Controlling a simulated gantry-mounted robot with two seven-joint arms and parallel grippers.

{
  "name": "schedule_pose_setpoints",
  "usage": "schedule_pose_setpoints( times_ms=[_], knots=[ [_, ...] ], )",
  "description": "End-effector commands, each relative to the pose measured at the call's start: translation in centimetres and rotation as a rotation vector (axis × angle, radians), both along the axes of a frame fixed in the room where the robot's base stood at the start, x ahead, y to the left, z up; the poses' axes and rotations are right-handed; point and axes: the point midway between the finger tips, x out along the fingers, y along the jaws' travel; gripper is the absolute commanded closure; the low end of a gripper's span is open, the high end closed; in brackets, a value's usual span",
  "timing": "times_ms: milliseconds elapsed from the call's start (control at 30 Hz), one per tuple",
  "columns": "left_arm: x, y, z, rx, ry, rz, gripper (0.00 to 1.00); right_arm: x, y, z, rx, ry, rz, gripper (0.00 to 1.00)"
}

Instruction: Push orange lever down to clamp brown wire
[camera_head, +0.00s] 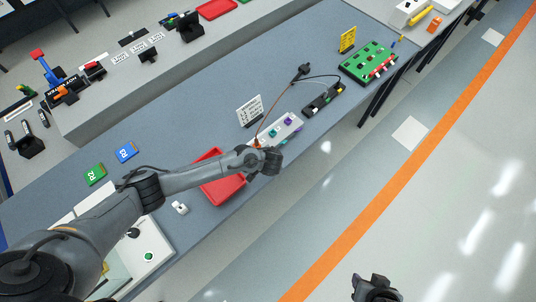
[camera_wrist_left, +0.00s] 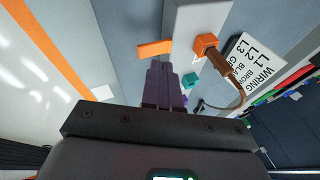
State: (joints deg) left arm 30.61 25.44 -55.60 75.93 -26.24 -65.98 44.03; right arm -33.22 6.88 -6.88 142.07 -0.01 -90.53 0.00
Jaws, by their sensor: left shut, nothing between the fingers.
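The white terminal block (camera_head: 285,128) stands on the blue-grey table. In the left wrist view its white body (camera_wrist_left: 190,18) carries an orange lever (camera_wrist_left: 155,48), which sticks out to the left, and an orange socket (camera_wrist_left: 205,43). The brown wire (camera_head: 272,106) ends at the orange socket; it also shows in the left wrist view (camera_wrist_left: 222,64). My left gripper (camera_head: 267,158) is shut and empty. In the left wrist view its fingertips (camera_wrist_left: 158,66) are just below the orange lever; contact cannot be told. My right gripper (camera_head: 375,289) is at the bottom, away from the table.
A white wiring card (camera_head: 250,110) stands behind the block. Teal (camera_wrist_left: 190,80) and purple (camera_head: 288,120) levers are close by. A black strip (camera_head: 322,101) and a green board (camera_head: 368,62) lie farther right. A red tray (camera_head: 222,190) sits left of the block.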

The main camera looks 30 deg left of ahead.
Motion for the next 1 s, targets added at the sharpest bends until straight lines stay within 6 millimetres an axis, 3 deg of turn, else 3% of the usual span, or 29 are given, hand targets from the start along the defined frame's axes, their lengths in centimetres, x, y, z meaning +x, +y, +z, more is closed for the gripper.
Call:
schedule_pose_setpoints(
  times_ms=[100, 400, 1000],
  knots=[
    [-0.8, -1.0, 2.0, -0.001, 0.001, -0.004, 1.00, 0.0, 0.0, 2.3, 0.000, 0.000, 0.001, 0.57],
    [-2.5, -3.2, 5.0, -0.001, 0.001, -0.008, 1.00, 0.0, 0.0, 5.5, -0.001, -0.001, 0.001, 0.57],
    [-3.3, -4.2, 5.9, 0.001, 0.001, -0.009, 1.00, 0.0, 0.0, 6.5, -0.001, -0.001, 0.001, 0.57]
  ],
)
